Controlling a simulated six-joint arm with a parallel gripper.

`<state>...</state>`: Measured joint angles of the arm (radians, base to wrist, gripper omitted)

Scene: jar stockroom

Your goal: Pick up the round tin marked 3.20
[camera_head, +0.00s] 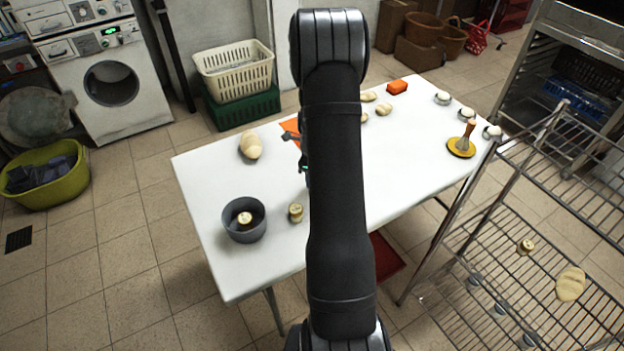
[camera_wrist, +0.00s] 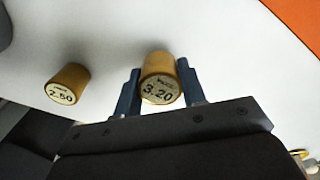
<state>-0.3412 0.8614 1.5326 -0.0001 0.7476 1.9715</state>
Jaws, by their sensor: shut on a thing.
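The round tin marked 3.20 (camera_wrist: 158,80) is gold-sided with a pale label, and in the wrist view it sits between the two blue-grey fingers of my gripper (camera_wrist: 158,90). The fingers are shut on it from both sides. In the head view my arm hides this tin and most of the gripper. A second round tin (camera_wrist: 68,84), marked 2.50, stands to the left in the wrist view, apart from the gripper. I cannot tell whether the held tin touches the table.
A wire rack (camera_head: 520,230) stands at the right.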

